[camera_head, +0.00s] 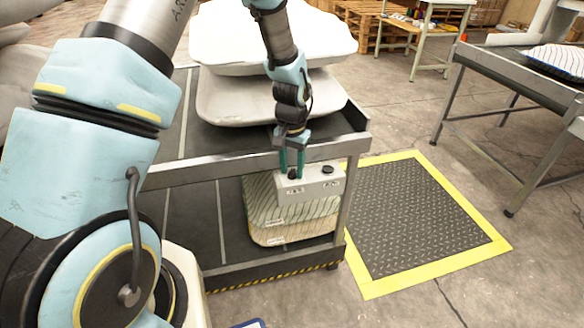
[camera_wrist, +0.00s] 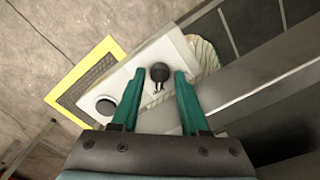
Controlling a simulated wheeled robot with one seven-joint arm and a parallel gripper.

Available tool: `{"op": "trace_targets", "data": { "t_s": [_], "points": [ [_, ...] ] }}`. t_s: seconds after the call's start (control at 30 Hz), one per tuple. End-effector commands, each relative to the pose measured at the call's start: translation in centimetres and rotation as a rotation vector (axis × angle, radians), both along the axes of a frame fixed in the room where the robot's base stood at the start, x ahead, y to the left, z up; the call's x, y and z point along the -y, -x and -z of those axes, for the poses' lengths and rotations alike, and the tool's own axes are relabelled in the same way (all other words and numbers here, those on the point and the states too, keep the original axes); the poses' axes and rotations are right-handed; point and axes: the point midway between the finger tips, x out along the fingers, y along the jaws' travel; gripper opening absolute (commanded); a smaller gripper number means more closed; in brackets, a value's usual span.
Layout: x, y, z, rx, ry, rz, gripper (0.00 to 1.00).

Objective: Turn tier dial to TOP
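A pale control box (camera_head: 312,186) sits at the front right corner of the cart, below its top rail. In the wrist view the box's top face (camera_wrist: 140,66) carries a black knob with a small pointer (camera_wrist: 159,72) and a second round black knob (camera_wrist: 105,106). The second knob also shows in the head view (camera_head: 328,169). My gripper (camera_head: 291,174) points down at the box. Its green fingers (camera_wrist: 160,80) are open, one on each side of the pointer knob. I cannot tell whether they touch it. The labels are too small to read.
Striped pillows (camera_head: 285,232) lie on the cart's lower shelf and white pillows (camera_head: 240,98) on its upper tier. The cart's metal rail (camera_head: 235,166) runs close by my gripper. A yellow-edged floor mat (camera_head: 415,215) lies right of the cart, with a table (camera_head: 500,65) beyond.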

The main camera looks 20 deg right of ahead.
Motion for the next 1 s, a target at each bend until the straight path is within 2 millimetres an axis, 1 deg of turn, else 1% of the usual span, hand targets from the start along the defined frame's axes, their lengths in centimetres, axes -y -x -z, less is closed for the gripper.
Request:
{"op": "trace_targets", "data": {
  "t_s": [0.03, 0.1, 0.13, 0.37, 0.47, 0.57, 0.8, 0.9, 1.0],
  "points": [
    [0.0, 0.0, 0.0, 0.000, 0.000, 0.000, 0.52],
    [0.0, 0.0, 0.0, -0.001, -0.001, 0.000, 0.60],
    [0.0, 0.0, 0.0, -0.001, -0.001, 0.000, 0.62],
    [0.0, 0.1, 0.0, -0.001, -0.001, -0.001, 0.62],
    [0.0, 0.0, -0.6, 0.001, 0.001, -0.001, 0.62],
    [0.1, 0.0, -1.9, 0.002, 0.002, -0.001, 0.62],
    [0.1, -0.1, -6.6, 0.003, 0.003, -0.002, 0.62],
    [0.0, 0.0, -8.4, 0.001, 0.001, -0.001, 0.62],
    [0.0, 0.0, -9.6, 0.001, 0.001, -0.001, 0.62]
  ]
}}
